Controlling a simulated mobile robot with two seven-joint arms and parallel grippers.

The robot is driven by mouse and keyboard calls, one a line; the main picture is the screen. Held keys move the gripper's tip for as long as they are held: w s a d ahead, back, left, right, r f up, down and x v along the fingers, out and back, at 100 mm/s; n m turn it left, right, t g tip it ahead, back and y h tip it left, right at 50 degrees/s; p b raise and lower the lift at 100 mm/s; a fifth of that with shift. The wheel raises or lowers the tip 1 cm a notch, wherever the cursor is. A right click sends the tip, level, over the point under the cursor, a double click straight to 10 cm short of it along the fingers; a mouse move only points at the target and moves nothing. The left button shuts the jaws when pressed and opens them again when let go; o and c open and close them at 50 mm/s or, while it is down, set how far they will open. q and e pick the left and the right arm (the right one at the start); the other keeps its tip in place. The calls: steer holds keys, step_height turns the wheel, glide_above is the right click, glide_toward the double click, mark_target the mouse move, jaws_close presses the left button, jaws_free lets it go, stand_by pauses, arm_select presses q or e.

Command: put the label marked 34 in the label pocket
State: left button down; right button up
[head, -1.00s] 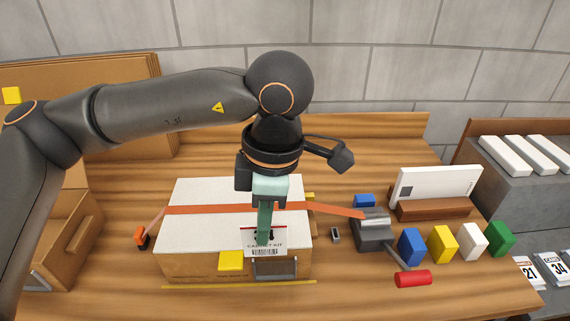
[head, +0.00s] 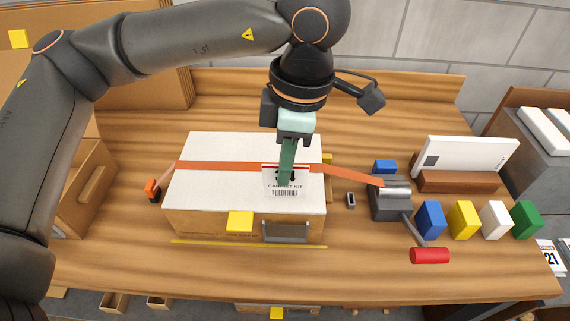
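My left gripper (head: 286,180) points down over the strapped box (head: 225,190) and is shut on a white label (head: 285,193). The label reads CABINET KIT above a barcode; the gripper's finger covers its middle, so I cannot read its number. In the picture it overlaps the box's white top and orange strap. The label pocket (head: 286,231), a grey frame on the box's front face, is below the label and apart from it. Another label, marked 21 (head: 549,258), lies at the right edge. My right gripper is not in view.
A yellow note (head: 240,221) is left of the pocket. A grey ratchet (head: 390,199) with a red handle (head: 429,255) stands right of the box. Blue (head: 430,219), yellow, white and green blocks line up beyond it. A white panel (head: 466,157) stands in a wooden holder. The bench before the box is clear.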

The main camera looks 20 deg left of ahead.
mark_target(285, 196)
arm_select(q)
steer(key=shift+f+b, duration=2.45)
steer(key=shift+f, duration=0.25)
steer(key=shift+f+b, duration=0.75)
steer(key=shift+f, duration=0.15)
steer(key=shift+f+b, duration=0.1)
steer(key=shift+b, duration=0.2)
steer(key=shift+f+b, duration=0.4)
steer(key=shift+b, duration=0.15)
